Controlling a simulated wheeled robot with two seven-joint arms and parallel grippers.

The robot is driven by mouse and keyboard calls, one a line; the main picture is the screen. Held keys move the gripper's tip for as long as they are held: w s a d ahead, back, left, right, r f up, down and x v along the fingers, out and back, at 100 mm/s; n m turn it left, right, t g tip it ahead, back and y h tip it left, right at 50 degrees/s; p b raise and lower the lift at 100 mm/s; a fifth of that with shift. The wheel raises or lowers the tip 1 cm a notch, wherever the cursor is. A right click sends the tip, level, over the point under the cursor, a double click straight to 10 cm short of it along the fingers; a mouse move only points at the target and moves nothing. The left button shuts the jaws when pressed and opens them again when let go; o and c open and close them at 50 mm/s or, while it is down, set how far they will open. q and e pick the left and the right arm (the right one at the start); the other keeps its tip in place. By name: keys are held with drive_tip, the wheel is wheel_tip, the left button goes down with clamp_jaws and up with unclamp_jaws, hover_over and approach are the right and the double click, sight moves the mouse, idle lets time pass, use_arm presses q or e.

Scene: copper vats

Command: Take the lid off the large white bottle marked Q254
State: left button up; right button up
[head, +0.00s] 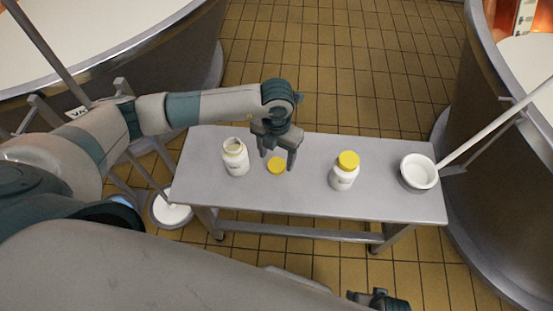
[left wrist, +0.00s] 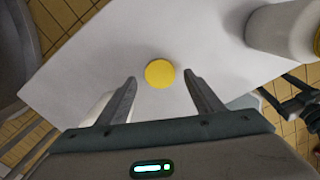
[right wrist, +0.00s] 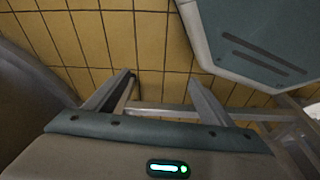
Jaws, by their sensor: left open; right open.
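A white bottle (head: 235,160) stands upright and uncovered on the left part of the grey table (head: 310,199). A yellow lid (head: 276,165) lies flat on the table just right of it. A second white bottle (head: 343,178) with its yellow lid (head: 348,159) on stands further right. The bottle markings are too small to read. My left gripper (head: 277,160) is open and empty above the loose lid, which shows ahead of the fingers in the left wrist view (left wrist: 160,73). My right gripper (right wrist: 160,76) is open and empty over the floor.
A white bowl (head: 405,182) stands at the table's right end, with a long pale handle (head: 495,125) slanting up from it. Large vats stand at left and right. A white bucket (head: 170,212) is on the floor at left. The table between loose lid and capped bottle is clear.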

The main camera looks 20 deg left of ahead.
sight(276, 165)
use_arm(q)
wheel_tip(276, 165, up, 10)
drive_tip(key=shift+f, duration=0.25)
use_arm(e)
drive_tip(key=shift+w+a+r, duration=0.1)
drive_tip(key=shift+w+r, duration=0.25)
drive_tip(key=shift+r, duration=0.5)
use_arm(q)
drive_tip(key=shift+s+f, duration=0.1)
use_arm(e)
drive_tip(key=shift+s, duration=0.15)
